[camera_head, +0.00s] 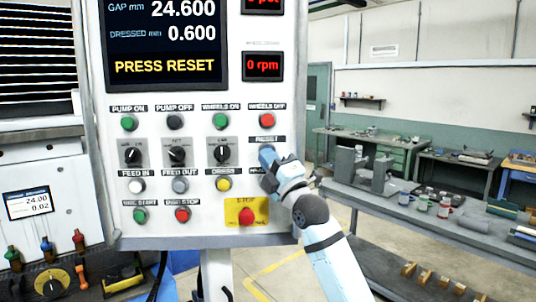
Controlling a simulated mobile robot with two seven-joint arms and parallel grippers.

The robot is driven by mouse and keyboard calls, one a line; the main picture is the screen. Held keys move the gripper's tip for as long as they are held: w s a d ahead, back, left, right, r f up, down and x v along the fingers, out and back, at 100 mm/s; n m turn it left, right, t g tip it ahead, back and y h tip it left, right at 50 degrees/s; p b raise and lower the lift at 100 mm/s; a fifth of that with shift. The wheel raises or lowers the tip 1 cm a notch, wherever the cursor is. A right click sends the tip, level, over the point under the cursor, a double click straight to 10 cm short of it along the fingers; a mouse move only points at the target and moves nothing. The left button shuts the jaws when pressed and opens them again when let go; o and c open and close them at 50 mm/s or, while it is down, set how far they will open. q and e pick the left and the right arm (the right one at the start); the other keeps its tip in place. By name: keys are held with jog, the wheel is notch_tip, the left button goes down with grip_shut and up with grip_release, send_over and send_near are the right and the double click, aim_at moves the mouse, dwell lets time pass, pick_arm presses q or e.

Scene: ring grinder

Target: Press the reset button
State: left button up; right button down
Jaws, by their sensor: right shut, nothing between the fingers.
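The control panel (90,150) is a pale upright box with a screen (165,40) reading "PRESS RESET" in yellow. The RESET label (267,139) is at the panel's right side, below the red WHEELS OFF button (267,120). My left gripper is not in view.
The yellow DRESS button (223,184) and the red stop button (247,215) on its yellow plate lie close to the left of my right arm. A grey bench (470,238) with cans and fixtures stands at right. A machine with coloured levers (47,245) is at left.

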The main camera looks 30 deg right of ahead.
jog(key=shift+w, duration=0.1)
dwell(0.5)
jog(key=shift+s+a, duration=0.4)
jog(key=shift+s, duration=0.4)
jog(key=s+a, duration=0.1)
jog(key=s, duration=0.1)
jog(key=s+a+p, duration=0.1)
jog(key=s, duration=0.1)
jog(key=shift+s+a, duration=0.2)
dwell(0.7)
